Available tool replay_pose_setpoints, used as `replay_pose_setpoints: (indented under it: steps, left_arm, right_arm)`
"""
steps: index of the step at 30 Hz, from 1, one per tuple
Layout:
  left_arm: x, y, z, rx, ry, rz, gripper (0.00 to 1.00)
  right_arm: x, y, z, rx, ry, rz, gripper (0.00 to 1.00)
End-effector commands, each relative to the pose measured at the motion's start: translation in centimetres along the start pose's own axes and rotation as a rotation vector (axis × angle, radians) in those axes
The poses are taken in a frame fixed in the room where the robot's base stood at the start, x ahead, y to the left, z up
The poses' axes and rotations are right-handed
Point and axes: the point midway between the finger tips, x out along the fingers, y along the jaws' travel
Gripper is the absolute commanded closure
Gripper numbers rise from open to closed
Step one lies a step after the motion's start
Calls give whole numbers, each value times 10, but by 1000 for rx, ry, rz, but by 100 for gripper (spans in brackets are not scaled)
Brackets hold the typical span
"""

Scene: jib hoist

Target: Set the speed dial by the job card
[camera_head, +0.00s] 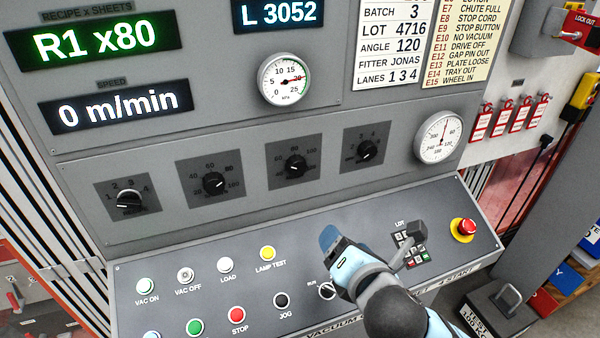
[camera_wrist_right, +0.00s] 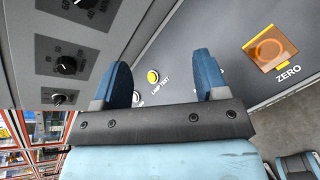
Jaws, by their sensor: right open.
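Four black dials sit in a row on the grey panel: the recipe dial (camera_head: 129,199), a second dial (camera_head: 213,182), a third (camera_head: 296,166) and a fourth (camera_head: 368,150). The labels under the last three are too small to read, so I cannot tell which is speed. The white job card (camera_head: 390,48) shows batch 3, lot 4716, angle 120, fitter Jonas, lanes 1 3 4; its top is cut off. My right gripper (camera_head: 331,240) is over the lower console, below the dials and touching none. Its blue fingers (camera_wrist_right: 168,84) are open and empty in the right wrist view.
The speed display (camera_head: 118,107) reads 0 m/min. The console below has several buttons, including yellow lamp test (camera_head: 268,254), red stop (camera_head: 236,314) and a red emergency button (camera_head: 465,228). An orange zero button (camera_wrist_right: 271,48) is in the wrist view. Two round gauges are on the panel.

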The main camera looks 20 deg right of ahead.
Motion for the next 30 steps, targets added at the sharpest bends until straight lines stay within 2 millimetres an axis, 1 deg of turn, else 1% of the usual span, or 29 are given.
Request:
replay_pose_setpoints:
  steps: [1,3,6,9,13,17,27,30]
  left_arm:
    - [0,0,0,0,0,0,100]
    - [0,0,0,0,-1,-1,100]
    - [0,0,2,0,-3,-1,100]
    - [1,0,4,0,-6,-1,100]
    - [1,-1,4,0,-8,-1,100]
    - [-1,0,2,0,-8,-1,100]
    - [-5,0,-7,1,-2,-1,100]
    - [-6,0,-10,1,-1,-1,100]
  right_arm:
    - [0,16,8,-156,-47,60,33]
    - [-2,32,16,-360,-113,120,33]
    - [-5,49,22,-575,-192,172,33]
    - [-7,58,25,-695,-239,197,33]
    - [-3,63,28,-743,-259,203,33]
    - [13,68,31,-742,-259,202,33]
    - [82,87,42,-738,-257,199,33]
    - [98,91,45,-737,-255,200,33]
